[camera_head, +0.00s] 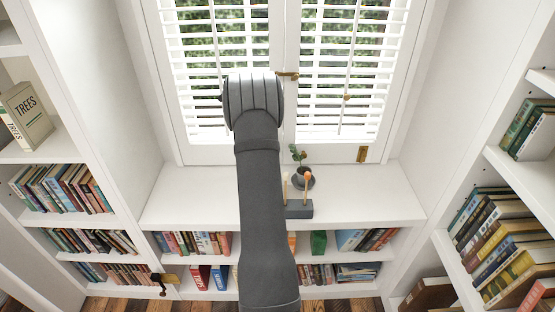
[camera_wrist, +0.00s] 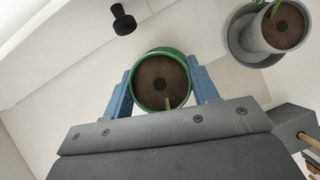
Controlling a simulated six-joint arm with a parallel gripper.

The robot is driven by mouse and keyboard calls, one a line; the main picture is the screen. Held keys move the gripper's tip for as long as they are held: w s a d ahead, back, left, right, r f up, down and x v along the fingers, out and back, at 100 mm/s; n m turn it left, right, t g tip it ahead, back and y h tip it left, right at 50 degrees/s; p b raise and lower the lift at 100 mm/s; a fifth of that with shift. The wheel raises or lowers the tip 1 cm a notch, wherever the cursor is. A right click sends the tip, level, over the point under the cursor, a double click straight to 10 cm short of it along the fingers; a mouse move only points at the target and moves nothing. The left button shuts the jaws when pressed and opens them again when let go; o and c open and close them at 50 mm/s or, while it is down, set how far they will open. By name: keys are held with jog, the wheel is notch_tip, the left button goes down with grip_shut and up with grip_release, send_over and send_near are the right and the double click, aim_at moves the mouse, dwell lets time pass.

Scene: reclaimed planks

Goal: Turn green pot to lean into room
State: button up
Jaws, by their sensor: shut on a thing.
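The green pot (camera_wrist: 183,57) is a round pot filled with brown soil, seen from above in the wrist view. A short bit of green stem shows at the soil's lower edge, on the side toward my gripper's palm; the rest of the plant is hidden. My gripper (camera_wrist: 160,78) has its blue fingers on either side of the pot, shut on it. In the head view my arm covers the gripper and the green pot. I cannot tell if the pot touches the surface.
A grey pot (camera_wrist: 263,46) with a plant stands on a grey saucer to the right. A grey block (camera_head: 298,209) with wooden pegs is just right of my arm. A black knob-like object (camera_wrist: 123,20) is at the wrist view's upper left. The white sill (camera_head: 375,205) is clear at right.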

jog(key=shift+w+a+f, duration=0.15)
jog(key=shift+a+f, duration=0.15)
jog(key=shift+f, duration=1.45)
jog(key=o, duration=1.4)
jog(key=shift+c, duration=0.2)
jog(key=v, duration=1.7)
jog(key=shift+s+d, duration=0.25)
jog(key=shift+s, duration=0.05)
jog(key=x, duration=1.7)
jog(key=shift+w+a+r, duration=0.1)
jog(key=shift+w+a, duration=0.1)
